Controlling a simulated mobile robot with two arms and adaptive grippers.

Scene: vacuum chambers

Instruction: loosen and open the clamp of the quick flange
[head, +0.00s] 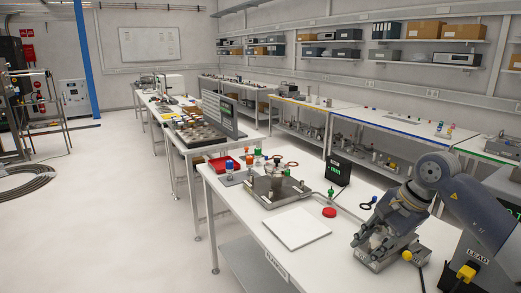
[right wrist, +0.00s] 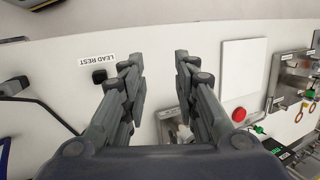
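In the head view, a metal fixture (head: 278,191) with an upright metal flange fitting (head: 277,166) stands on the near white bench. The flange's clamp is too small to make out. The fixture also shows at the right edge of the right wrist view (right wrist: 285,78), partly cut off. My right gripper (right wrist: 159,60) is open and empty, its two fingers well apart above bare bench top. In the head view my right gripper (head: 372,240) is low at the bench's right part, to the right of the fixture and apart from it. My left gripper is not in view.
A white pad (head: 296,228) and a red button (head: 329,212) lie between the fixture and my right arm. A black display box (head: 338,168) stands behind. A red tray (head: 222,163) lies at the far left. A metal block (head: 385,261) sits beneath my right gripper.

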